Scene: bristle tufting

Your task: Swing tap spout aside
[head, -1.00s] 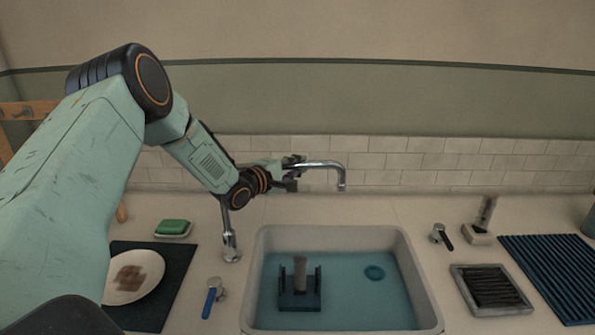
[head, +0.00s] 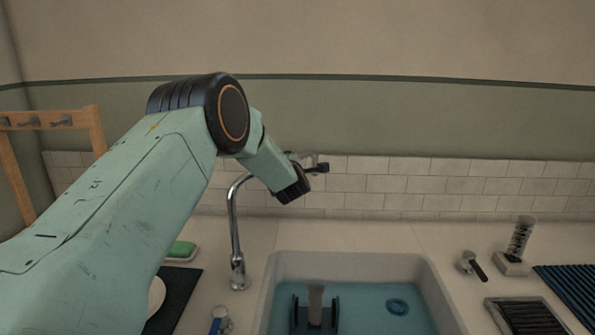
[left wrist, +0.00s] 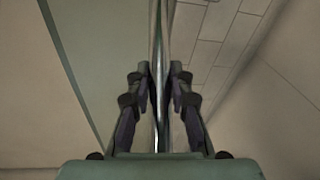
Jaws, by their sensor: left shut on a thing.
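The chrome tap (head: 234,225) stands at the left rim of the sink. Its riser is upright, and its spout bends right at the top and passes behind my left arm. The spout's outlet end is hidden in the head view. In the left wrist view, the shiny spout tube (left wrist: 161,60) runs between the fingers of my left gripper (left wrist: 160,88), which is shut on it. In the head view, my left gripper (head: 316,167) is mostly hidden by its wrist, high above the back of the sink. My right gripper is not in view.
The white sink (head: 429,274) holds blue water, a dark block with a grey post (head: 316,304) and a blue ring (head: 397,307). A green sponge (head: 183,250) and a plate (head: 157,294) lie left. A scraper-like tool (head: 472,265) and a dark ribbed mat (head: 570,283) lie right.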

